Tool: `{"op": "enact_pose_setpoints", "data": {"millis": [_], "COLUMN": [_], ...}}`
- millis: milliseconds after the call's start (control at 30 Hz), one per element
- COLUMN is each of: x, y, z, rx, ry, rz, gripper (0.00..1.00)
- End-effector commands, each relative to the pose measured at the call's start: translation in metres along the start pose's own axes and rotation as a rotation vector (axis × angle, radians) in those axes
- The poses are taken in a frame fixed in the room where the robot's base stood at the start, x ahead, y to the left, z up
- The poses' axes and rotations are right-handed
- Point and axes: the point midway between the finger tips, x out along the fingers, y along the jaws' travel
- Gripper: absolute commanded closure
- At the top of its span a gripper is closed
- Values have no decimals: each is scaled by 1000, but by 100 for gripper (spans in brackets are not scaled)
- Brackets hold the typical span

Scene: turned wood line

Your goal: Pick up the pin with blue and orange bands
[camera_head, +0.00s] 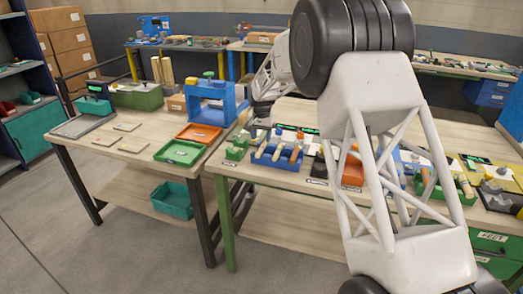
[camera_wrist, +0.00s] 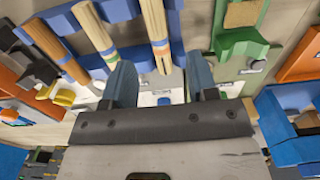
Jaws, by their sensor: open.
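A light wood pin (camera_wrist: 157,22) with blue and orange bands near its lower end lies in a blue rack (camera_wrist: 130,31) in the wrist view. Two more wood pins lie to its left: a middle pin (camera_wrist: 92,27) with a blue band, and a far-left pin (camera_wrist: 46,42) with a blue band. My gripper (camera_wrist: 160,66) is open, its two blue-grey fingers apart, with the banded end of the first pin in line with the gap between them. Nothing is held. In the head view the blue rack (camera_head: 272,161) stands on the right bench; the bands are too small to tell there.
A green holder (camera_wrist: 240,42) stands right of the rack in the wrist view, with orange holders at both sides. In the head view, green (camera_head: 178,153) and orange (camera_head: 200,133) trays lie on the left bench. My arm hides part of the right bench.

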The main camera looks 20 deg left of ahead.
Motion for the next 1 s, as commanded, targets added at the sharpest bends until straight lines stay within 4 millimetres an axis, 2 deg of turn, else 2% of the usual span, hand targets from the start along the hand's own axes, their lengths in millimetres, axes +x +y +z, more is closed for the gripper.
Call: {"op": "enact_pose_setpoints", "data": {"millis": [233,600,1000], "x": [9,47,52], "y": [0,1,1], "z": [0,0,0], "rx": [0,0,0], "ry": [-1,-1,0], "rz": [0,0,0], "gripper": [47,47,47]}}
